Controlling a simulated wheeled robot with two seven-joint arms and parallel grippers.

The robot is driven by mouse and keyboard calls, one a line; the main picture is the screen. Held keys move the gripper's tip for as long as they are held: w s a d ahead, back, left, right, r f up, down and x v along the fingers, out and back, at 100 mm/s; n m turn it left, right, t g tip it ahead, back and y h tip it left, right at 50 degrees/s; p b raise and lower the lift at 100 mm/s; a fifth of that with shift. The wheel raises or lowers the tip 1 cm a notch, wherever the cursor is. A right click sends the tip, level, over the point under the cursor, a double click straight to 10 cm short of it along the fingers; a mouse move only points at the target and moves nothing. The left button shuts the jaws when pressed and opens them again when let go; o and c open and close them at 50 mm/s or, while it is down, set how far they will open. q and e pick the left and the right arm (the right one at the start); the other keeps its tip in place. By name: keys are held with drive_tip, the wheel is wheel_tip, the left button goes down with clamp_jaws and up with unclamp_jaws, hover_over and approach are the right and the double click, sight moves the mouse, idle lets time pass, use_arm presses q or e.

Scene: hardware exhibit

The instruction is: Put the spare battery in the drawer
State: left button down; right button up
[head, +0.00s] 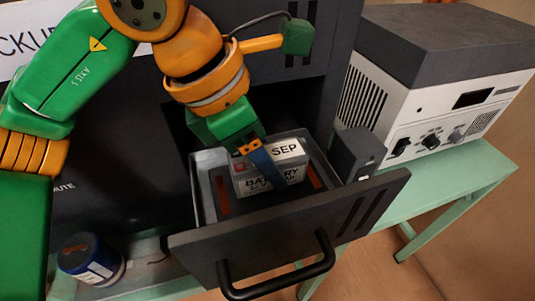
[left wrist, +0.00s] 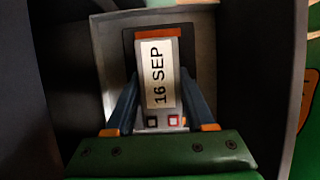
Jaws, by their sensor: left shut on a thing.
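The spare battery (head: 290,176) is a grey block with a white label reading SEP on top and BATTERY on its side. My left gripper (head: 268,168) is shut on it from above, with blue fingers on its two sides. In the left wrist view the battery (left wrist: 159,80) lies between the fingers (left wrist: 156,100), its label reading 16 SEP. The drawer (head: 290,232) is pulled open, and the battery is within its walls. I cannot tell whether the battery touches the drawer floor. The drawer (left wrist: 222,50) surrounds it in the left wrist view. My right gripper is not in view.
A dark cabinet (head: 110,185) stands behind the drawer. A white and grey device (head: 430,110) sits on a green table (head: 440,200) at the right, with a small dark box (head: 356,153) beside the drawer. A blue and white can (head: 90,260) stands at lower left.

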use_arm(q)
drive_tip(key=shift+f, duration=0.25)
drive_tip(key=shift+c, duration=0.9)
unclamp_jaws()
drive_tip(key=shift+r, duration=0.1)
